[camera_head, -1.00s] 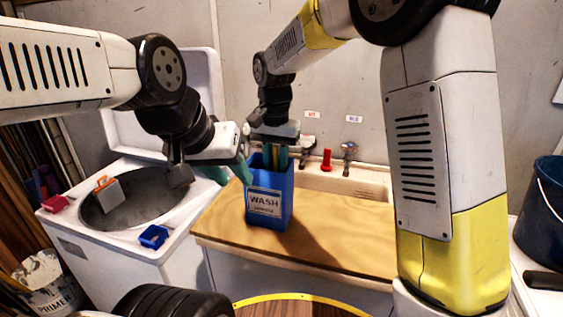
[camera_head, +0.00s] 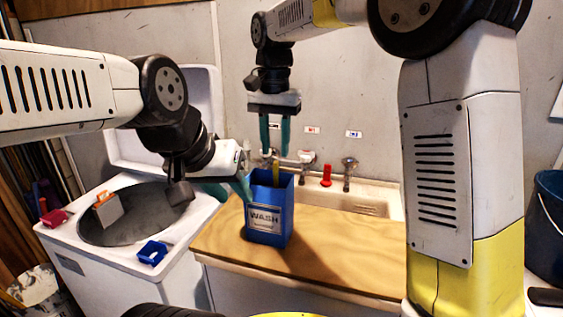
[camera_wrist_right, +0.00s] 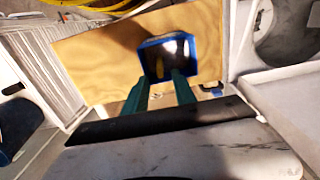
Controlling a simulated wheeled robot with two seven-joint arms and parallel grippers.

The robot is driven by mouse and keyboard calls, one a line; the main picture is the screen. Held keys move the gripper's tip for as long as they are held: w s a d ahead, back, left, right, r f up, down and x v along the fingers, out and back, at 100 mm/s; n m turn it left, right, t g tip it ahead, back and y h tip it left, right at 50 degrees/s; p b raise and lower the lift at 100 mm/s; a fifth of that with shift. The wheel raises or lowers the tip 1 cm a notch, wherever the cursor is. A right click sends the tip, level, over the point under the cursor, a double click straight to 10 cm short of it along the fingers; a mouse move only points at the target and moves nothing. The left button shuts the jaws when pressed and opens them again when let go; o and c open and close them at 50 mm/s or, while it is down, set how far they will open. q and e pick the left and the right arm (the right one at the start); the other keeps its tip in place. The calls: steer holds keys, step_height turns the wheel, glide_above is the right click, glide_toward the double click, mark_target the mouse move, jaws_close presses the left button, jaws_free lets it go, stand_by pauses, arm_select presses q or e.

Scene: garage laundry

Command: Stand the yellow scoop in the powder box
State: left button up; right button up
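The blue powder box (camera_head: 268,222), labelled WASH, stands upright on the wooden counter. The yellow scoop (camera_head: 276,172) is in it, with its handle rising above the rim near the back; its lower part is hidden. In the right wrist view, a yellow strip of the scoop (camera_wrist_right: 157,63) shows inside the open-topped box (camera_wrist_right: 142,62). My right gripper (camera_head: 274,152) is open and empty above the box, its teal fingers apart. My left gripper (camera_head: 234,194) is at the box's left side with its teal fingers spread; I cannot tell whether one touches the box.
The wooden counter (camera_head: 340,252) is clear right of the box, with a sink (camera_head: 350,200) and taps behind.

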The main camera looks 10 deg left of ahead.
steer(key=shift+r, duration=0.65)
steer(key=s+d+r+t+y, duration=0.1)
steer(key=s+d+r+y, duration=0.15)
steer(key=d, duration=0.65)
steer(key=s+d+f+n+t, duration=0.1)
steer(key=s+d+f+t, duration=0.1)
steer(key=s+d, duration=0.5)
steer(key=s+d+f+n+t, duration=0.1)
steer(key=s+d+f+t, duration=0.2)
steer(key=s+d, duration=0.3)
steer(key=shift+s+d+f+n, duration=0.4)
steer(key=shift+s+f, duration=0.1)
steer(key=shift+s, duration=0.6)
